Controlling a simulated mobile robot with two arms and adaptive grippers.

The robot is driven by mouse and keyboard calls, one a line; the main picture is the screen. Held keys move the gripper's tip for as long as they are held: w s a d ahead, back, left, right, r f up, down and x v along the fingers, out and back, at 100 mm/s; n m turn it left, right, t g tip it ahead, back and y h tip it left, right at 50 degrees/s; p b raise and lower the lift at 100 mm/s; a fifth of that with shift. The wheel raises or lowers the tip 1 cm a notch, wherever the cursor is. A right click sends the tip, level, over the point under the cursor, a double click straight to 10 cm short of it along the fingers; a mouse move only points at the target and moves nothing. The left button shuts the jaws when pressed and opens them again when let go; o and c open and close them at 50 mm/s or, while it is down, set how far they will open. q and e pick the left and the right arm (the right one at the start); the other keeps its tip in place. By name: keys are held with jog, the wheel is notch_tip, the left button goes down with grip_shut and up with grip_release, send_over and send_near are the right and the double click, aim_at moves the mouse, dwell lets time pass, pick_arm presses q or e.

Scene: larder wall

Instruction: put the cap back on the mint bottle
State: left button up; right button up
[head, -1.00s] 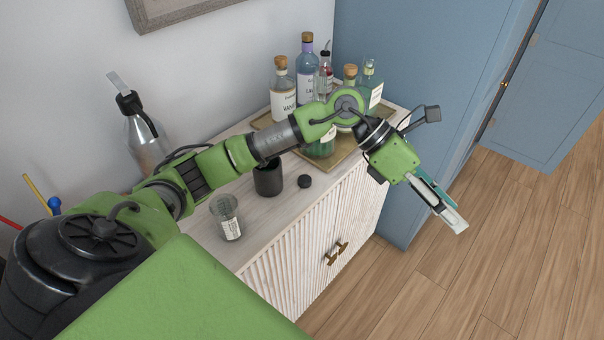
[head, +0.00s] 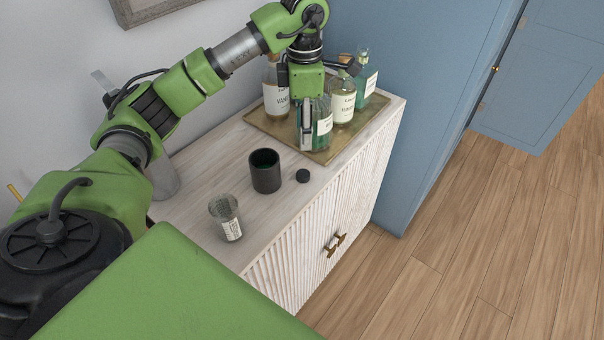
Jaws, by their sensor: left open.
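A green glass bottle (head: 323,127) with a pale label stands at the front of the brass tray (head: 268,124). I cannot read its label, and its top is hidden by my gripper. A second green bottle (head: 371,82) stands at the tray's back right; I cannot tell which is the mint one. A small black cap (head: 303,176) lies on the cabinet top, in front of the tray. My left gripper (head: 307,136) points down at the front green bottle, open, with a finger overlapping it in the picture. Contact cannot be told. My right gripper is not in view.
A black cup (head: 265,170) stands just left of the cap. Corked bottles (head: 342,97) crowd the tray behind my gripper. The cabinet top (head: 196,173) is clear left of the cup. A blue panel rises on the right.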

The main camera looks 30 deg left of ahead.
pick_arm(q)
jog(key=p, duration=0.2)
send_over(303, 173)
notch_tip(303, 173, down, 9)
jog(key=shift+d+r, duration=0.1)
jog(key=shift+r, duration=0.05)
notch_tip(303, 173, down, 5)
jog(key=shift+f+p, duration=0.1)
jog(key=shift+p, duration=1.1)
